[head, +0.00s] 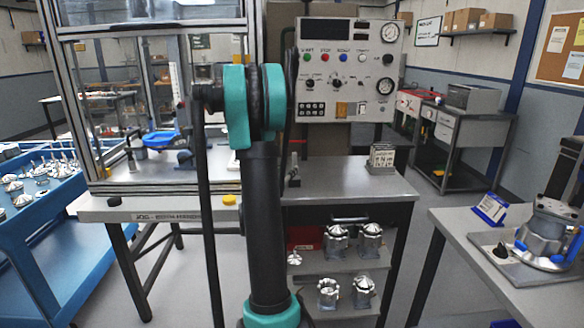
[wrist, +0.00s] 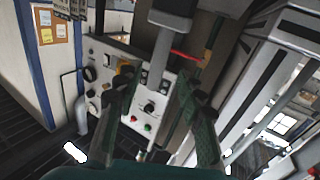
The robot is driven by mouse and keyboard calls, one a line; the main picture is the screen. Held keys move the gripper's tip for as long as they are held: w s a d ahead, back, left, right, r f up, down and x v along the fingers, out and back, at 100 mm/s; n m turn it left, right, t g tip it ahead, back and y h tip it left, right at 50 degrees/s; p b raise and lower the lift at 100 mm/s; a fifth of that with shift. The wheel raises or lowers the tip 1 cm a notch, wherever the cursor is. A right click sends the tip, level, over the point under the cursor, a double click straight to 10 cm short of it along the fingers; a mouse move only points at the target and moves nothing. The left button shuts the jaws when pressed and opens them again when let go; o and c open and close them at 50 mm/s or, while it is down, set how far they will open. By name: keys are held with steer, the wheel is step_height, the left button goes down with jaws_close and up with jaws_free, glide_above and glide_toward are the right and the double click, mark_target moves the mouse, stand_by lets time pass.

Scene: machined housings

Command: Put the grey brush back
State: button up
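I cannot pick out a grey brush with certainty in either view. In the wrist view, which is roughly upside down, the two dark fingers of my gripper (wrist: 155,88) stand wide apart. I see nothing clearly held between them. A grey upright post (wrist: 165,45) with a thin red bar beside it shows beyond the fingers, in front of the control panel (wrist: 150,105). In the head view my arm rises in the middle, and my gripper is hidden behind it. A slim upright piece (head: 294,170) stands on the workbench (head: 340,183) just right of my arm.
The control panel also shows in the head view (head: 345,70). Several machined housings (head: 337,243) stand on the shelves below the bench. A blue cart (head: 40,240) is at left. A table (head: 470,225) at right carries a housing fixture (head: 548,230). The bench's right half is mostly clear.

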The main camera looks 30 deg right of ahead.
steer(key=s+a+f+n+g+y, duration=0.1)
steer(key=s+a+f+n+y, duration=0.2)
steer(key=s+a+f+y, duration=0.2)
steer(key=s+a+f+n+g+y, duration=0.2)
steer(key=s+a+f+n+y, duration=0.2)
steer(key=s+a, duration=0.7)
steer(key=s+a+f+n+g+y, duration=0.2)
steer(key=s+a+f+n+y, duration=0.2)
steer(key=a, duration=1.7)
steer(key=s+f+y, duration=0.2)
steer(key=s+f, duration=0.2)
steer(key=s, duration=0.1)
steer(key=shift+a, duration=0.4)
steer(key=shift+f, duration=0.1)
steer(key=shift+c, duration=0.6)
